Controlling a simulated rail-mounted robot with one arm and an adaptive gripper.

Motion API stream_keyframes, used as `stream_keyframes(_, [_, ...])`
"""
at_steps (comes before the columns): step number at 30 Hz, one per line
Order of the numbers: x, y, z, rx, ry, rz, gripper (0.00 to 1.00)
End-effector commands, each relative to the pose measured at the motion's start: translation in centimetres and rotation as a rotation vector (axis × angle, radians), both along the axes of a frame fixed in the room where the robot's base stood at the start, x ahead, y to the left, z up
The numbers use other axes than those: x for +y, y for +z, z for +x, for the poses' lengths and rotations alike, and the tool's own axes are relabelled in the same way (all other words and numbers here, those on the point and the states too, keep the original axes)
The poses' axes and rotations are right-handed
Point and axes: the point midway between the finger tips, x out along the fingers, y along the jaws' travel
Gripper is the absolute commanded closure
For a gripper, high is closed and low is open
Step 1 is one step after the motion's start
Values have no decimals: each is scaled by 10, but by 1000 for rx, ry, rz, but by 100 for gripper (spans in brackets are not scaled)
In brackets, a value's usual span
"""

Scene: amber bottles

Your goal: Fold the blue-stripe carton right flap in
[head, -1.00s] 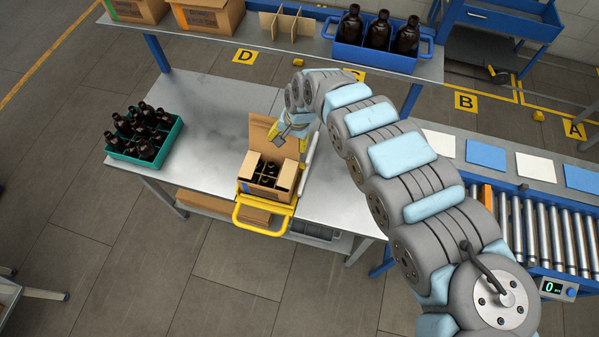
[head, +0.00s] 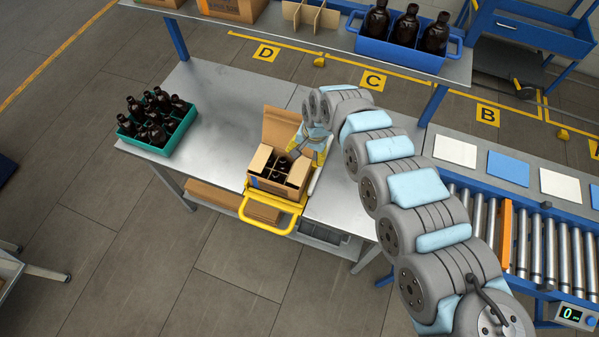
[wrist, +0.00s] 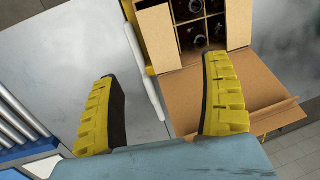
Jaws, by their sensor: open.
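The blue-stripe carton (head: 268,184) sits in a yellow holder with a front handle (head: 270,222) on the steel table. Bottles and a divider show inside it; the wrist view shows the bottles (wrist: 192,32) from above. The large back flap (head: 279,125) stands up and out; it fills the lower right of the wrist view (wrist: 225,95). The left flap (head: 261,158) and right flap (head: 299,171) are not folded over the bottles. The right flap shows left of the cells in the wrist view (wrist: 158,38). My gripper (wrist: 160,68) is open and empty, close by the carton's back right.
A teal crate of bottles (head: 152,144) stands on the table's left. A white bar (wrist: 148,82) lies beside the carton. A blue bin of bottles (head: 400,50) is on the shelf behind. A roller conveyor (head: 540,245) runs at right. The table between crate and carton is clear.

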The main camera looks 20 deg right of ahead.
Motion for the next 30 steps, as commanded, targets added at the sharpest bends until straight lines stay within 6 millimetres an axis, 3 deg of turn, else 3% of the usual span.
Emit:
stream_keyframes(20, [13,-88,10,3,2,2,20])
stream_keyframes(30, [16,-113,13,1,2,1,20])
